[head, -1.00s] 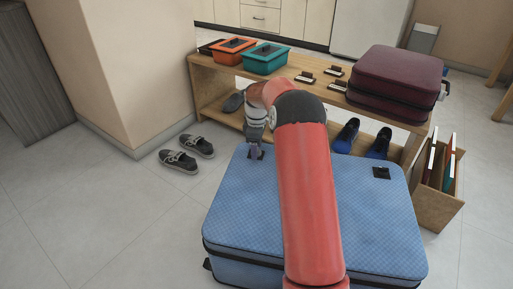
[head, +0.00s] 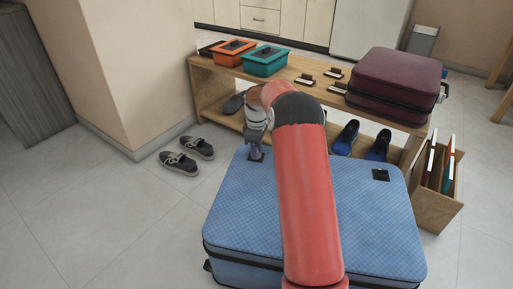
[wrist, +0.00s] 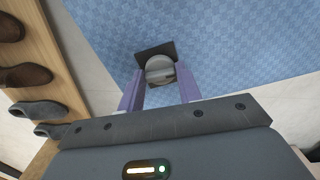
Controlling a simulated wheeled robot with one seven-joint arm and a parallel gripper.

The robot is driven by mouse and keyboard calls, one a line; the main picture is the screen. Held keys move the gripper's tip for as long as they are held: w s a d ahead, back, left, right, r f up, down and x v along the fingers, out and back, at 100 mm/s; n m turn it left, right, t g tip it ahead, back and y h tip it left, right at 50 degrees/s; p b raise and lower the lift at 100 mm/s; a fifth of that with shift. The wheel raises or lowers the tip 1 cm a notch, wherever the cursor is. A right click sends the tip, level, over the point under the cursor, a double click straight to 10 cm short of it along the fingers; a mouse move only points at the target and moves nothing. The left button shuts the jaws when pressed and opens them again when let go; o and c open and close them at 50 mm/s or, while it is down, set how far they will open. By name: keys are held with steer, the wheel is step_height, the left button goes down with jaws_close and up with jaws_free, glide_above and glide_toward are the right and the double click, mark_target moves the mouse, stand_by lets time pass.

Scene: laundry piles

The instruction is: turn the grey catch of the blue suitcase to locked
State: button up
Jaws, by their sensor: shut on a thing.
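The blue suitcase (head: 230,215) lies flat on the floor in front of me, its lid closed as far as I can see. The grey catch (wrist: 160,66) is a round knob on a dark square plate near the lid's far left corner. My gripper (wrist: 159,78) points down at it, its two purple fingers on either side, shut on the catch. In the head view my gripper (head: 256,153) is at the lid's far left corner and mostly hides the catch. I cannot tell whether the catch stands at locked.
A second dark catch (head: 381,175) sits at the lid's far right. Behind is a wooden bench (head: 215,98) with boxes and a maroon suitcase (head: 395,80). Shoes (head: 180,162) lie on the floor at left. A wooden crate (head: 437,208) stands at right.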

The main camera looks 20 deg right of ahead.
steer(key=m+p, duration=0.2)
steer(key=m, duration=0.2)
steer(key=shift+r, duration=0.15)
steer(key=m+p, duration=0.1)
steer(key=m, duration=0.3)
steer(key=shift+a+m+p, duration=0.1)
steer(key=shift+m+p, duration=0.3)
steer(key=m+p, duration=0.1)
steer(key=m, duration=0.3)
steer(key=shift+m, duration=0.3)
steer(key=shift+m+p, duration=0.4)
steer(key=shift+m, duration=1.2)
steer(key=o, duration=1)
